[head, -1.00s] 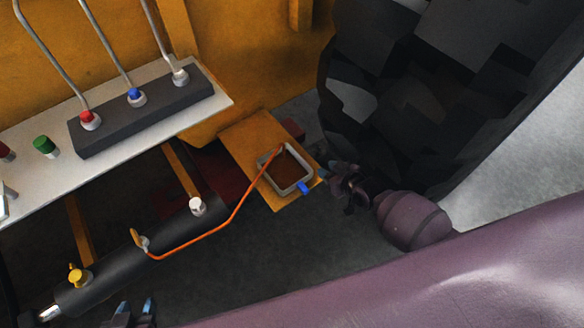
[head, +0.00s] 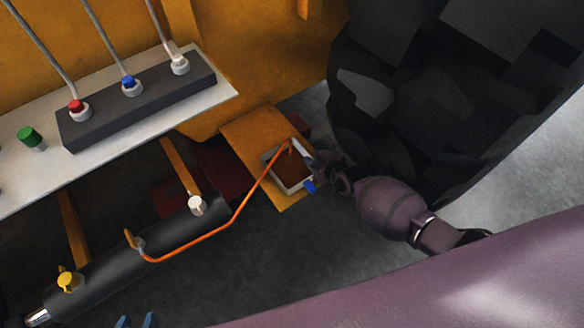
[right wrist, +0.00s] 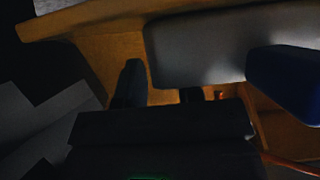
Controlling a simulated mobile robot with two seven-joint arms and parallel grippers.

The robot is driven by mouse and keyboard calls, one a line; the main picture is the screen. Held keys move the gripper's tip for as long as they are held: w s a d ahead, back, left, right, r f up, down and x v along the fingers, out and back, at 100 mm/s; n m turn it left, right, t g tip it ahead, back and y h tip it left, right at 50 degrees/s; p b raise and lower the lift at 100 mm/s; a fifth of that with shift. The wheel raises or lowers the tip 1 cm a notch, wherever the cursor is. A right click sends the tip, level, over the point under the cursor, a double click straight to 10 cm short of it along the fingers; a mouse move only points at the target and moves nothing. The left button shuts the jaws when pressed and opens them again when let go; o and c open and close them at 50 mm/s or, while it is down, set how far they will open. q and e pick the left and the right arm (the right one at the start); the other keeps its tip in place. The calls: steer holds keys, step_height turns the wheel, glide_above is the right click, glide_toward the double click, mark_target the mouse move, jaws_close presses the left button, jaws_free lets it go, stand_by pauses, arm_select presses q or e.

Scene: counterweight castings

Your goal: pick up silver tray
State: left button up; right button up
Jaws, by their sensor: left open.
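The silver tray (head: 278,180) is a small square pan with brown contents, on an orange ledge (head: 250,137). A blue tab (head: 310,186) sits at its near right corner. My right gripper (head: 318,165) is at the tray's right side, very close to its rim. In the right wrist view the tray's grey wall (right wrist: 200,45) is just ahead of my dark right fingers (right wrist: 160,90), which look apart with orange surface showing between them. Whether they touch the rim is unclear. My left gripper (head: 136,321) shows only its open blue tips at the bottom edge, far from the tray.
A large black tyre (head: 420,100) stands close to the right arm. A white shelf (head: 110,132) with a valve block and coloured caps is at upper left.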

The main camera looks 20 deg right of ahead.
steer(key=shift+w, duration=0.15)
jaws_close()
stand_by(0.4)
